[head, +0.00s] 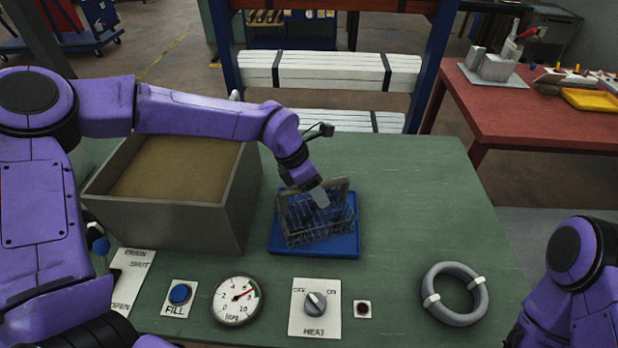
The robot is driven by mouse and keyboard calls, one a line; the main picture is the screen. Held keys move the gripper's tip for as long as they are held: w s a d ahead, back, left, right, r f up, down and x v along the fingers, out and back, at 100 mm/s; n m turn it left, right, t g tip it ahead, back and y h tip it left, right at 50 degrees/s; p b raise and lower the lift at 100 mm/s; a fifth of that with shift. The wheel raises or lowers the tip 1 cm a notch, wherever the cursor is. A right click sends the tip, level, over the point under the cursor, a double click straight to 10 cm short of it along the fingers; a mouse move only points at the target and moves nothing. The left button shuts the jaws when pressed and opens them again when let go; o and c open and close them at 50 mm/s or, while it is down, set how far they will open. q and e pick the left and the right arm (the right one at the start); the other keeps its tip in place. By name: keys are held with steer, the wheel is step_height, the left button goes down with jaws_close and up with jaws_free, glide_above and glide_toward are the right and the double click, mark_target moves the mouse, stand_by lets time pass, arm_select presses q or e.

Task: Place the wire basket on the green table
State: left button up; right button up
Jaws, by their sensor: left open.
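The wire basket (305,232) is a small dark wire box with a raised grey handle. It stands upright on a blue tray (313,250), which lies on the green table (408,190). My left gripper (320,196) reaches down from the upper left to the basket's handle and is open. It partly hides the handle, and I cannot tell whether its fingers are around the handle or just beside it. My right arm shows only in part at the lower right, and its gripper is outside the picture.
A deep grey bin (180,225) with brown contents stands left of the tray. A fill button (180,293), a gauge (236,299), a heat knob (315,304) and a grey ring (454,294) lie along the front. The table right of the tray is clear.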

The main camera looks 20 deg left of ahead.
arm_select(q)
steer(key=b+v, duration=0.1)
steer(key=v, duration=0.9)
steer(key=shift+a+r, duration=0.15)
steer(key=shift+r, duration=0.15)
